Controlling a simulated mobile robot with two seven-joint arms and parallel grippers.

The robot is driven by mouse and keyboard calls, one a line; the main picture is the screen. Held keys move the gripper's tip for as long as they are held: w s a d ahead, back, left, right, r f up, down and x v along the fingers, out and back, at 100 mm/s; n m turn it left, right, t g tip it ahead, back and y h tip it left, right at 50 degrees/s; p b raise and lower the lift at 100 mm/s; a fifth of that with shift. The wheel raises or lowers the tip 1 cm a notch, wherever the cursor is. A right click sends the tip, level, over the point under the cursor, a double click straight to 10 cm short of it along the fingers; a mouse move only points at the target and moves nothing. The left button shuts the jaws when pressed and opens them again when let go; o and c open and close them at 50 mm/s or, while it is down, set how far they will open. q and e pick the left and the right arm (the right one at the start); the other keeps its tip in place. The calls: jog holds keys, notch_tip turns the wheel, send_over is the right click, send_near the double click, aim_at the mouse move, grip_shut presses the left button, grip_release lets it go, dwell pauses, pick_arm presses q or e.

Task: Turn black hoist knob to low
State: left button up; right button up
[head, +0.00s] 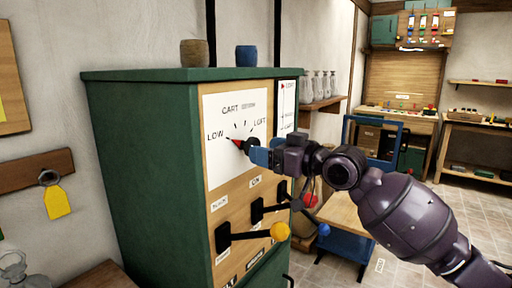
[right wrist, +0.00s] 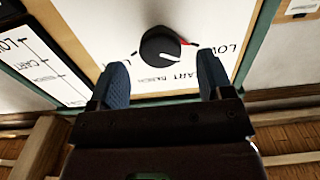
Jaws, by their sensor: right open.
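The black hoist knob (head: 251,146) sits on a white dial plate (head: 222,172) on the front of a green cabinet. Its red pointer (head: 236,142) points left toward the word LOW. My right gripper (head: 262,156) is in front of the knob and partly hides it. In the right wrist view the knob (right wrist: 161,46) shows beyond and between the two blue fingers of my right gripper (right wrist: 164,72). The fingers are apart, with gaps to the knob on both sides, and hold nothing. My left gripper is not in view.
Below the dial, a lever with a yellow ball (head: 280,231) and one with a blue ball (head: 323,229) stick out. A vertical scale plate (head: 287,106) is right of the dial. Two pots, brown (head: 194,53) and blue (head: 246,56), stand on the green cabinet (head: 135,165).

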jog(key=v, duration=0.6)
jog(key=shift+s+d, duration=0.1)
jog(key=shift+s, duration=0.05)
